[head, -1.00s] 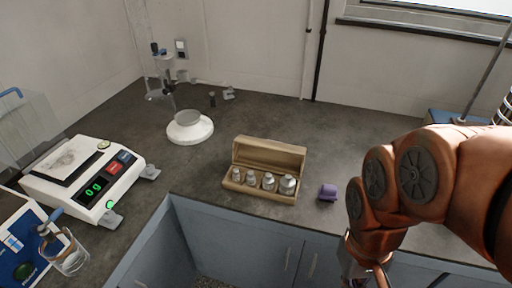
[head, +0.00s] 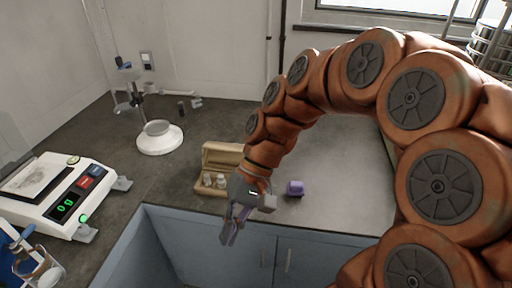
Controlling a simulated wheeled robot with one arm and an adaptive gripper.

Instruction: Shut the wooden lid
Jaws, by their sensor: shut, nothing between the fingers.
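The wooden box stands on the dark counter with its wooden lid (head: 222,152) raised at the back, so the box is open. Metal weights (head: 214,181) stand in it; my arm hides its right part. My gripper (head: 229,236) is shut and empty. It points down in front of the box, in front of the counter's front edge in the picture, and I cannot tell its distance from the box.
A balance (head: 62,190) and a glass jar (head: 40,268) are at the left. A stand with a white round base (head: 160,140) is behind. Blue cabinets (head: 310,260) are below the counter edge.

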